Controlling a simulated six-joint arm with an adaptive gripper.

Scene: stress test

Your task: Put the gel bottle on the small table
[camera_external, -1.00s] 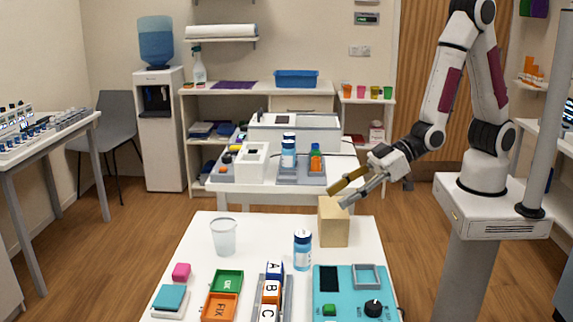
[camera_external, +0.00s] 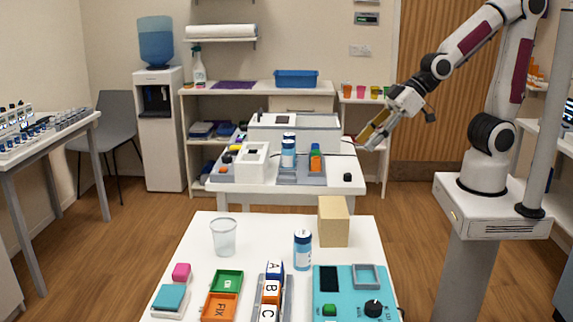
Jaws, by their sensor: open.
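A similar blue bottle (camera_external: 288,154) and a small orange bottle with a blue cap (camera_external: 315,160) stand on a grey holder on the white table behind (camera_external: 330,180). The labels are too small to read, so I cannot tell which is the gel bottle. My gripper (camera_external: 369,140) is open and empty, in the air beyond the front table, near the back table's right side. It touches none of the bottles.
A wooden block (camera_external: 333,222), a clear cup (camera_external: 224,237), green (camera_external: 226,281) and orange trays (camera_external: 220,308), lettered blocks (camera_external: 271,291) and a teal panel (camera_external: 348,300) occupy the front table. A white box device (camera_external: 300,133) stands at the back table's rear.

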